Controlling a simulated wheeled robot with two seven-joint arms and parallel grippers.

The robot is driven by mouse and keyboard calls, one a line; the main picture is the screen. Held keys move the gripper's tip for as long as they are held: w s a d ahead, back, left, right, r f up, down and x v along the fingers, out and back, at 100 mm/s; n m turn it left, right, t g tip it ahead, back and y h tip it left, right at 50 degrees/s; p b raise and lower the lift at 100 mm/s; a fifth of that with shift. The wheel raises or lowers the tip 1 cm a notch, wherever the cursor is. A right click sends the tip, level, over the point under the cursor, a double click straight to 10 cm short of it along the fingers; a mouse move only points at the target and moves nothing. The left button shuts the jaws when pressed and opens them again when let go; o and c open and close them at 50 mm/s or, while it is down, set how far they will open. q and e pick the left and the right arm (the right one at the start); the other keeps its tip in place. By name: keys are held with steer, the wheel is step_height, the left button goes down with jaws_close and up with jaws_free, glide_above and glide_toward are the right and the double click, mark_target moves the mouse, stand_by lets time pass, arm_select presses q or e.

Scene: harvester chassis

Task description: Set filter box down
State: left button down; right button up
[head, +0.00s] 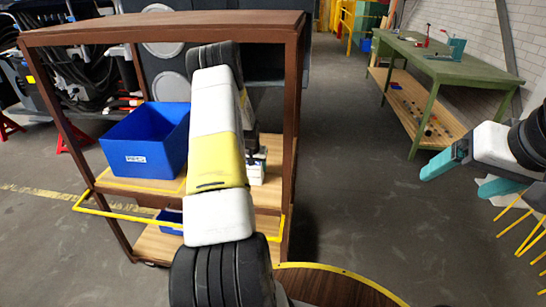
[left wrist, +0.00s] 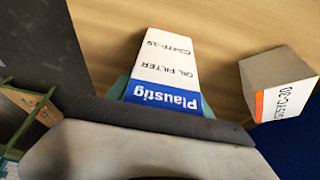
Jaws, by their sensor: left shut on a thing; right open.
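The filter box (left wrist: 165,75) is white with a blue end band and reads "OIL FILTER". In the left wrist view it lies between the teal fingers of my left gripper (left wrist: 163,98), which is shut on it. The wooden shelf board (left wrist: 235,28) is behind it; I cannot tell whether the box touches the board. In the head view my left arm reaches into the brown rack (head: 165,27) and hides its gripper. My right gripper (head: 452,180) is open and empty at the right, away from the rack.
Another box (left wrist: 275,80) with an orange stripe stands beside the filter box. A blue bin (head: 147,140) sits on the rack's shelf, left of my arm. The rack's posts and yellow rail (head: 115,211) border the space. A green workbench (head: 455,62) stands at the back right; the floor between is clear.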

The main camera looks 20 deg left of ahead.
arm_select(q)
steer(key=shift+f, duration=0.1)
steer(key=shift+c, duration=2.1)
jaws_free()
steer(key=v, duration=1.2)
steer(key=shift+s, duration=0.1)
